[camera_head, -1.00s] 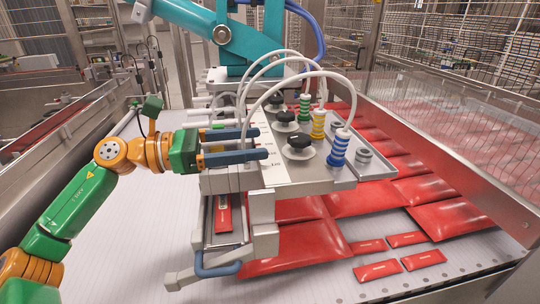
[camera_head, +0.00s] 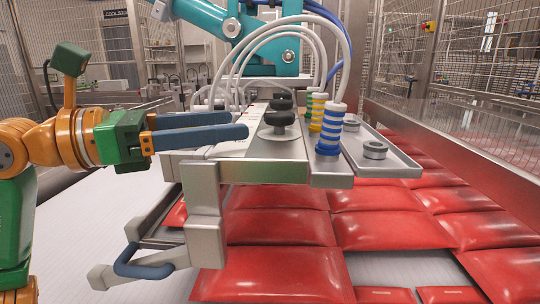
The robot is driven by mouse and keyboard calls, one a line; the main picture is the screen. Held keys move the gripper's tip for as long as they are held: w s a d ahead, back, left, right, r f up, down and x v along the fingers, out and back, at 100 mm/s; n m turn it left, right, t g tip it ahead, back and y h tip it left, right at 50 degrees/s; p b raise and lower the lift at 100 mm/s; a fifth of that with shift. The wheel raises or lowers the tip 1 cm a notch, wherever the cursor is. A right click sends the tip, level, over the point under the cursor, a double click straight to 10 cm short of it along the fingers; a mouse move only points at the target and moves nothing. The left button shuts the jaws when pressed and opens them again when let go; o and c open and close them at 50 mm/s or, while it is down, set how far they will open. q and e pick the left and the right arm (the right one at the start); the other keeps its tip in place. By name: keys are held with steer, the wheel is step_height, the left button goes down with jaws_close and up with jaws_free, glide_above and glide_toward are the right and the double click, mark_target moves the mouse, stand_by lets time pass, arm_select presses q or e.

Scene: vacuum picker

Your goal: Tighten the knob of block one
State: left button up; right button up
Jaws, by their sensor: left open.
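Black knobs stand in a row on the grey metal picker block; the nearest black knob (camera_head: 280,117) sits on a pale round base, and another black knob (camera_head: 280,103) shows behind it. I cannot read which one is block one. My left gripper (camera_head: 239,124) comes in from the left with two blue-grey fingers, open with a gap between them. Its fingertips are just left of the nearest knob, apart from it in the picture, at about its height. Nothing shows between the fingers. My right gripper is not in view.
Striped suction fittings, the nearest blue and white (camera_head: 328,133), stand right of the knobs with white hoses arching over. A metal tray (camera_head: 398,163) holds ring-shaped parts. A blue handle (camera_head: 143,268) juts out front left. Red packets (camera_head: 272,275) lie below on the conveyor.

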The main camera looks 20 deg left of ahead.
mark_target(262, 135)
arm_select(q)
steer(key=shift+d, duration=0.2)
steer(key=p+x, duration=0.1)
steer(key=x, duration=0.2)
steer(key=p+x, duration=0.1)
steer(key=x, duration=0.2)
steer(key=shift+w+a+r+p, duration=0.1)
steer(key=shift+a+r+p, duration=0.15)
steer(key=shift+p, duration=0.1)
steer(key=shift+w+d, duration=0.1)
steer(key=shift+d, duration=0.1)
steer(key=shift+a+f, duration=0.1)
steer(key=shift+a, duration=0.05)
steer(key=c, duration=0.4)
jaws_close()
steer(key=m+g+h+p, duration=0.2)
steer(key=g+p, duration=0.1)
steer(key=m+g+h+p, duration=0.1)
steer(key=p, duration=0.1)
steer(key=shift+w+a+r+m+g, duration=0.25)
steer(key=shift+w+r+m+g, duration=0.05)
steer(key=shift+r+g, duration=0.1)
steer(key=shift+f+m+g+h, duration=0.2)
steer(key=shift+m+g+h, duration=0.1)
steer(key=shift+f, duration=0.2)
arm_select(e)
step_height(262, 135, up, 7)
